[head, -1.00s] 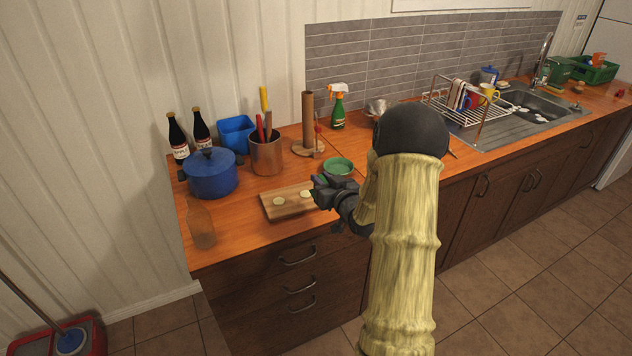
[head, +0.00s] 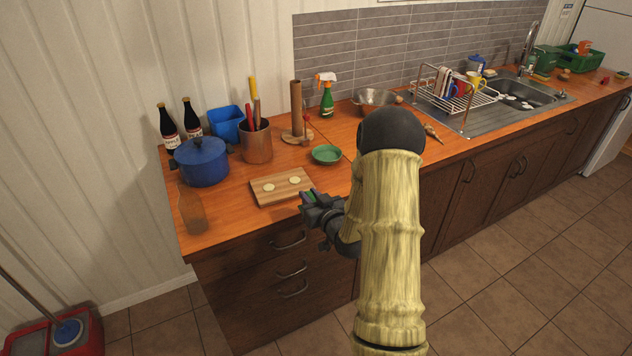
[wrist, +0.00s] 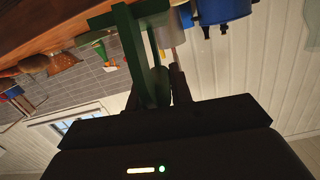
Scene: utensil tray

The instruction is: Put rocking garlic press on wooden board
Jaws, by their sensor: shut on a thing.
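The wooden board (head: 272,179) lies on the counter near its front edge, with two pale round slices on it. My gripper (head: 311,202) is at the board's front right corner in the head view. It is shut on a green thing, which I take to be the rocking garlic press (wrist: 137,45); in the wrist view it stands out beyond the fingers.
A green bowl (head: 326,154) stands behind the board, and a copper utensil pot (head: 256,146) behind left. A blue pot (head: 202,163) and a brown transparent bottle (head: 191,211) stand to the left.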

